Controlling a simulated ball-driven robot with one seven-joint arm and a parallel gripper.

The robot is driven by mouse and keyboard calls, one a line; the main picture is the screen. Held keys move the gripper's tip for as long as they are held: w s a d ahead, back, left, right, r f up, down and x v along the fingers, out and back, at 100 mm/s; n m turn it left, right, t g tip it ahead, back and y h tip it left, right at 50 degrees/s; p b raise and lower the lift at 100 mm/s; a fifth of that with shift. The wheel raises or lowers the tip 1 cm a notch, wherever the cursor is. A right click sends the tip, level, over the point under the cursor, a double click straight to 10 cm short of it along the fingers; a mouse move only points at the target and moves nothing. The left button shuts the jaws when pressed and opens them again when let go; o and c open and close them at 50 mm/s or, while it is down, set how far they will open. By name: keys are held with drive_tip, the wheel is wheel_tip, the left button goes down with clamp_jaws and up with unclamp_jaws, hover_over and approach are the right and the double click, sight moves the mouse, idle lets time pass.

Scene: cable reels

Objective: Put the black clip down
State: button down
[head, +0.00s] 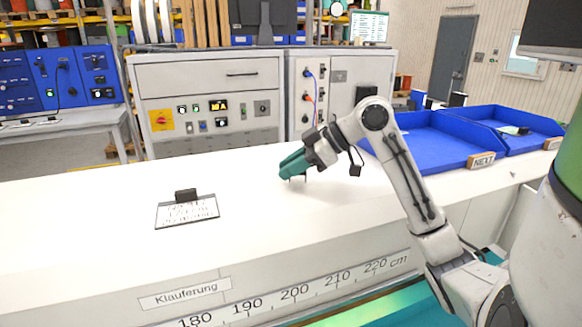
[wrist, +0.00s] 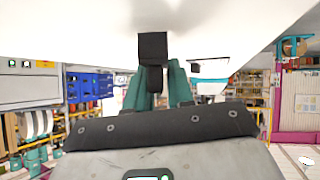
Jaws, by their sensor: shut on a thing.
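My gripper (head: 285,169) reaches in from the right, its teal fingers low over the white worktop (head: 110,235). In the wrist view the two teal fingers (wrist: 156,72) are shut on the black clip (wrist: 153,47), a dark block at their tips. In the head view the held clip is hidden or too small to make out. The wrist view does not show clearly whether the clip touches the worktop.
A white printed sheet with a dark edge (head: 187,213) lies left of my gripper, with a black block (head: 186,195) at its top edge. Blue trays (head: 437,150) stand at the right. A grey control cabinet (head: 215,82) stands behind. The worktop between sheet and gripper is clear.

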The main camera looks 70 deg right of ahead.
drive_tip(key=shift+f, duration=0.5)
drive_tip(key=c, duration=1)
unclamp_jaws()
drive_tip(key=shift+f, duration=0.1)
drive_tip(key=shift+r, duration=0.25)
drive_tip(key=shift+s+d+r, duration=0.1)
drive_tip(key=shift+s, duration=0.3)
drive_tip(key=b+v, duration=0.2)
drive_tip(key=v, duration=0.9)
drive_tip(key=shift+r, duration=0.1)
